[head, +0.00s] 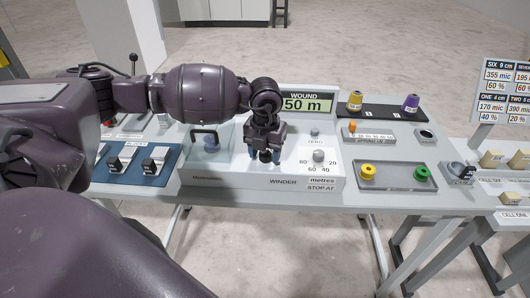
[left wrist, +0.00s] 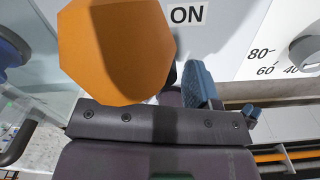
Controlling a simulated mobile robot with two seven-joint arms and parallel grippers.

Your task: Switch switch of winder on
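The winder (head: 235,170) is a pale panel box with a "50 m" display (head: 306,104) and a round stop-at knob (head: 318,155). My left gripper (head: 265,155) points down over its middle, with blue fingertips spread apart. A small dark part shows between the fingertips; I cannot tell whether it is the switch. The left wrist view shows an "ON" label (left wrist: 187,14), a blue finger (left wrist: 197,84) and a large orange faceted shape (left wrist: 115,50) close to the camera. That shape hides much of the panel. The switch is not clearly visible. My right gripper is out of view.
A clear-sided compartment with a dark handle (head: 204,131) lies left of the gripper. A blue panel with levers (head: 137,163) is further left.

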